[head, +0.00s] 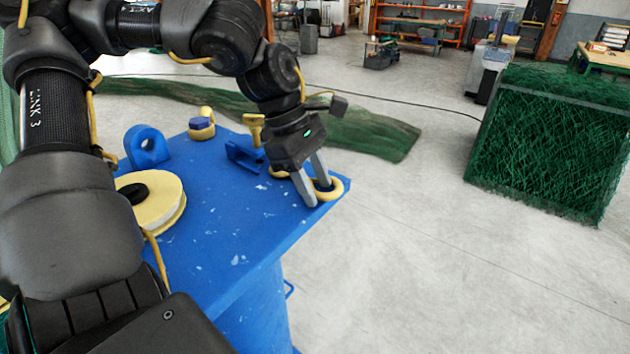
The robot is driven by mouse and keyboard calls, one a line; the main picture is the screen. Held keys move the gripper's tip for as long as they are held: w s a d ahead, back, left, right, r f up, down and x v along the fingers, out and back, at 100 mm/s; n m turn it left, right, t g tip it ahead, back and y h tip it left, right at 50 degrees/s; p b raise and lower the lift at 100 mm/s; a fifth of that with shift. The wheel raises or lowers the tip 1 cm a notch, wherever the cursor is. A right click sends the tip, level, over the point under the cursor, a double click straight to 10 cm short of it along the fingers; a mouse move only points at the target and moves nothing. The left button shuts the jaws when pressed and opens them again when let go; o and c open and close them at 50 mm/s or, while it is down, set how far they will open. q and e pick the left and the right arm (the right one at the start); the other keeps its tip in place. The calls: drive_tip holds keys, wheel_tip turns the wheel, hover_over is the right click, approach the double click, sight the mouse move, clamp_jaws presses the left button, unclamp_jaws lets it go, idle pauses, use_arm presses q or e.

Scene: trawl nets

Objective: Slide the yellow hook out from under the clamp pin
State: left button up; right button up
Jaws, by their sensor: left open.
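The yellow hook (338,188) lies at the right corner of the blue bench top. Its rounded end shows beside my fingers, and a yellow part also shows left of them. My left gripper (317,193) is open and points down at the hook, its two fingertips low over it. I cannot tell whether they touch it. A yellow T-shaped piece (254,127), apparently the clamp pin, stands behind a blue clamp bracket (243,157), left of my gripper. My wrist hides the stretch between pin and hook. My right gripper is not in view.
On the blue bench (232,255) stand a blue eyelet block (146,147), a yellow-and-blue fitting (202,124) and a pale yellow disc (165,208). Green netting (375,136) lies on the floor behind. A green net-covered crate (545,145) stands right. The floor right of the bench is clear.

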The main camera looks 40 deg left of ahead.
use_arm(q)
drive_tip(key=b+v, duration=0.1)
drive_tip(key=v, duration=0.9)
drive_tip(key=shift+r, duration=0.4)
drive_tip(key=shift+a, duration=0.15)
